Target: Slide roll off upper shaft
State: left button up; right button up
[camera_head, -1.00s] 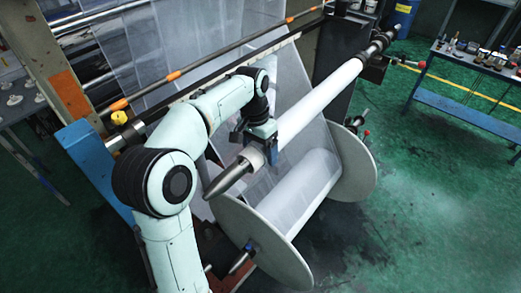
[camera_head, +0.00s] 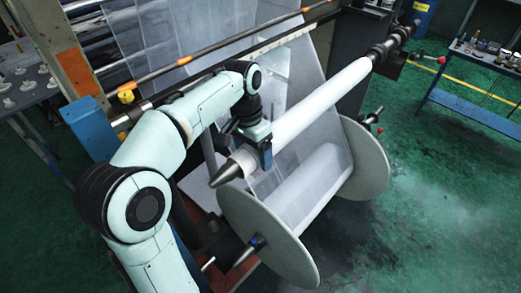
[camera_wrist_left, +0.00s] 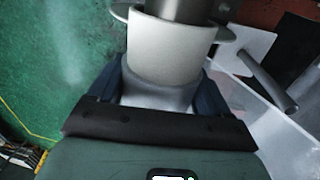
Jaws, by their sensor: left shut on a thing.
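The white film roll (camera_head: 318,106) sits on the upper shaft, which slants from lower left to upper right in the head view. The shaft's dark tapered tip (camera_head: 221,175) sticks out past the pale core end (camera_head: 243,161). My left gripper (camera_head: 264,150) is shut around the roll close to this near end. In the left wrist view, its dark fingers (camera_wrist_left: 160,92) stand on both sides of the roll, with the pale core (camera_wrist_left: 165,45) and grey metal shaft (camera_wrist_left: 185,10) beyond. The roll's underside is hidden. My right gripper is not in view.
Below hangs a lower roll (camera_head: 308,190) between two large grey discs (camera_head: 268,238). A film sheet (camera_head: 285,75) and bars of the machine stand behind. A blue table (camera_head: 480,108) with small items is at the right. The green floor (camera_head: 440,200) at the right is clear.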

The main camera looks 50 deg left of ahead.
aim_at(223, 169)
pick_arm(q)
jog(key=shift+s+d+b, duration=0.2)
jog(key=shift+s+b, duration=0.4)
jog(key=shift+s, duration=1.1)
jog(key=shift+s+d+b, duration=0.2)
jog(key=shift+s+b, duration=0.4)
jog(key=shift+s, duration=1.05)
jog(key=shift+s+d+r+b, duration=0.15)
jog(key=shift+s+b, duration=0.25)
jog(key=shift+s, duration=0.9)
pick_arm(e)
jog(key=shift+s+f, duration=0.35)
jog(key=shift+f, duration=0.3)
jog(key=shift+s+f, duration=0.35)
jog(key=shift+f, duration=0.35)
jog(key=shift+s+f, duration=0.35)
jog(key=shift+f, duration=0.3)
pick_arm(q)
jog(key=s+d+b, duration=0.1)
jog(key=s+b, duration=0.2)
jog(key=s, duration=1.3)
jog(key=shift+d+r, duration=0.15)
jog(key=shift+d, duration=0.2)
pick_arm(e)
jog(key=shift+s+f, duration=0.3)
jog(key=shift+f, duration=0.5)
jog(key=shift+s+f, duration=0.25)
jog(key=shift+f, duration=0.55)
